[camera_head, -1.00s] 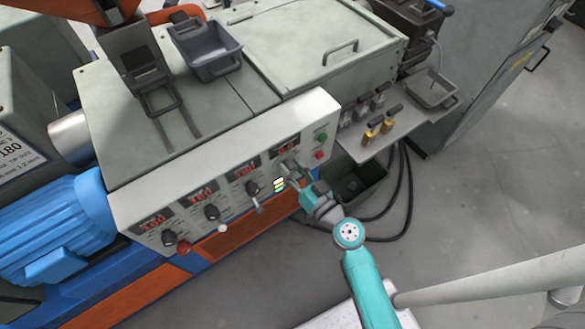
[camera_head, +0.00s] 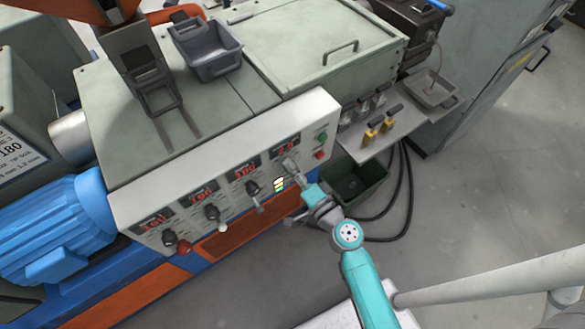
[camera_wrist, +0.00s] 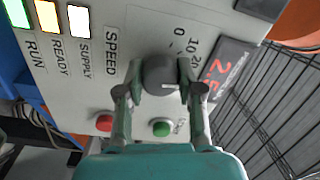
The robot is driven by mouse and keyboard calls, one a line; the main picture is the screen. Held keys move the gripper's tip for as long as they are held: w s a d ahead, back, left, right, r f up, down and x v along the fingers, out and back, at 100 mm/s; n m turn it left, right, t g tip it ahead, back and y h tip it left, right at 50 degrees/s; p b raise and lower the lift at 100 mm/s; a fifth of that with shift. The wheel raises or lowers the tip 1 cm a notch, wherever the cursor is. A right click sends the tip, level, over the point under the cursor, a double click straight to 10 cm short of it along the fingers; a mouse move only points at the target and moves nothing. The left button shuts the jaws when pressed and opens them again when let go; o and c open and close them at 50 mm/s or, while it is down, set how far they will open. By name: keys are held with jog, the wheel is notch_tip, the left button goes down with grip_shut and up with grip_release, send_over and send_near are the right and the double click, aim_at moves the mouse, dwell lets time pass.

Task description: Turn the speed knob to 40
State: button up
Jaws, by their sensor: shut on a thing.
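The speed knob (camera_wrist: 163,72) is a dark grey round knob on the pale panel, beside the SPEED label (camera_wrist: 111,50) in the wrist view. My gripper (camera_wrist: 160,88) is shut on it, one finger on each side. The scale marks 0, 10 and 20 show beside the knob; the rest of the scale is hidden. A red digital display (camera_wrist: 218,70) next to the knob is lit and seems to begin with 2.5; its edge is cut by the angle. In the head view my gripper (camera_head: 293,170) is at the panel's right end, below the rightmost display (camera_head: 286,144), and covers the knob.
A red button (camera_wrist: 104,123) and a green button (camera_wrist: 162,129) sit close to my fingers. RUN, READY and SUPPLY lamps (camera_wrist: 79,20) are lit. Several other knobs (camera_head: 212,213) line the panel to the left.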

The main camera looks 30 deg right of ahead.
jog(key=m, duration=0.5)
jog(key=shift+m, duration=0.4)
jog(key=shift+m+h, duration=0.3)
jog(key=shift+m, duration=2)
jog(key=o, duration=1.2)
jog(key=shift+c, duration=0.2)
jog(key=s+d, duration=0.1)
jog(key=s, duration=1.1)
jog(key=shift+d+f, duration=0.2)
jog(key=shift+d, duration=0.1)
